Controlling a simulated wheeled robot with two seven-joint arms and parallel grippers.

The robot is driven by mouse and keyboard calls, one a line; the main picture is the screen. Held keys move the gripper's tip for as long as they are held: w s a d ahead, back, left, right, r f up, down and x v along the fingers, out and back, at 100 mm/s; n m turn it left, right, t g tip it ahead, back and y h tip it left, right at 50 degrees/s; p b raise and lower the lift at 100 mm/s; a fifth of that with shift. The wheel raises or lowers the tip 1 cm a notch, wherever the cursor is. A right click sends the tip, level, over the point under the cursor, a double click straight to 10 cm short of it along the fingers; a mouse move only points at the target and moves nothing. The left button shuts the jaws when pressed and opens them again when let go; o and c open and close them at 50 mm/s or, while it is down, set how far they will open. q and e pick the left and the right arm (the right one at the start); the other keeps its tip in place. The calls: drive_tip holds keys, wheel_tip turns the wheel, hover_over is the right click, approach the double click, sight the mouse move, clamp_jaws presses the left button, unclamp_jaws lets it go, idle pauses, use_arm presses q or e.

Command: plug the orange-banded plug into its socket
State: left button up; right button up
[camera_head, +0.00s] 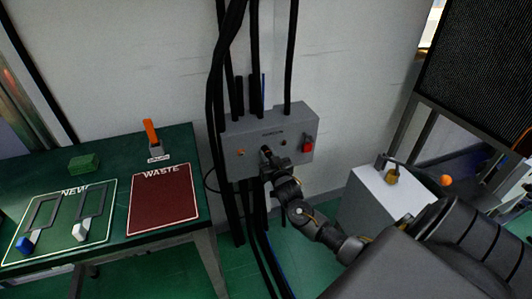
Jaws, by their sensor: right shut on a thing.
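A grey wall box (312,126) has a small orange spot (240,152) on the left of its front face, which looks like an orange-marked socket. My right gripper (267,155) is at the lower middle of that face, to the right of the orange spot. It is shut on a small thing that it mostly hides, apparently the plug. I cannot make out an orange band or whether the plug touches the box. My left gripper is not in view.
A red switch (308,144) sits on the box's right side. Thick black cables (217,105) run down the wall at its left. A green table (187,145) with a red WASTE mat (161,205) stands left. A white cabinet (365,210) stands right, near my right arm.

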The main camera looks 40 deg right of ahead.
sight(269, 157)
clamp_jaws()
drive_tip(key=shift+s+a, duration=0.1)
drive_tip(key=shift+s, duration=0.1)
drive_tip(key=shift+p+v, duration=1.85)
drive_tip(key=shift+v, duration=0.95)
